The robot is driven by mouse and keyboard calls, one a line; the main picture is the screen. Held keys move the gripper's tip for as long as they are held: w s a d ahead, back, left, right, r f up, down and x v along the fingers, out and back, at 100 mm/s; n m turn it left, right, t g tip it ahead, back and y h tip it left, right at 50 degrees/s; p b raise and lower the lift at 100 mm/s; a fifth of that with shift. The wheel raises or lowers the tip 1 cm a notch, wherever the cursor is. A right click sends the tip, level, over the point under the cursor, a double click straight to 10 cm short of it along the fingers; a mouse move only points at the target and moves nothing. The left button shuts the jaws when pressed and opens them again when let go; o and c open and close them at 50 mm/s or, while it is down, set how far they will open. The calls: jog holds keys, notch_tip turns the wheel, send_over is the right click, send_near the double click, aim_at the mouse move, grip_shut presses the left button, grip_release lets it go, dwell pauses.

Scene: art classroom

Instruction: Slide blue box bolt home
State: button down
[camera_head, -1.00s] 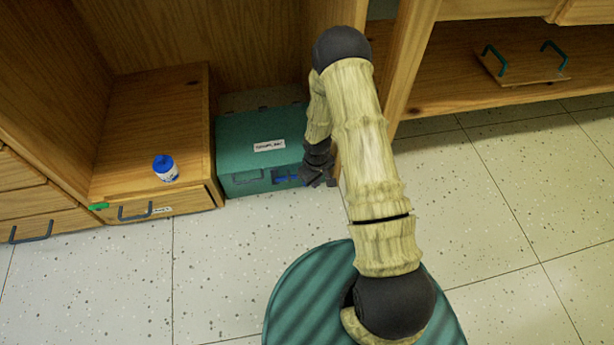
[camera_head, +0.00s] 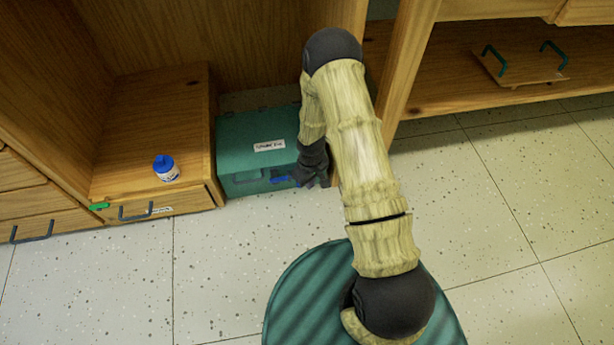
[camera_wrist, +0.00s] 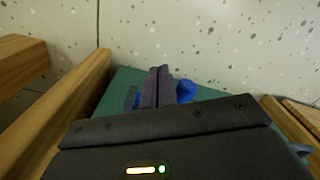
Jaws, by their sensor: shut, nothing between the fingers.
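The teal box (camera_head: 247,143) stands on the floor inside the wooden cabinet bay, with a white label on its lid. Its blue bolt (camera_head: 281,180) shows low on the front face, at the right, partly hidden by my gripper. My gripper (camera_head: 317,182) is at the box's front right corner, beside the bolt. In the wrist view my gripper (camera_wrist: 160,72) has its two dark fingers together with nothing between them. Blue parts of the bolt (camera_wrist: 186,91) show just right of the fingers; I cannot tell whether they touch. The box (camera_wrist: 122,84) lies behind them.
A wooden drawer unit (camera_head: 150,130) stands left of the box, with a blue-capped bottle (camera_head: 166,168) on top and a green piece (camera_head: 98,206) at its front edge. A wooden upright (camera_head: 402,65) stands close on the right. The floor (camera_head: 235,235) in front is clear.

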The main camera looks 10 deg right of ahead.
jog(key=shift+d, duration=0.1)
jog(key=shift+d+p, duration=0.4)
dwell(0.3)
notch_tip(320, 180, up, 7)
jog(key=p, duration=0.7)
dwell(0.4)
dwell(0.4)
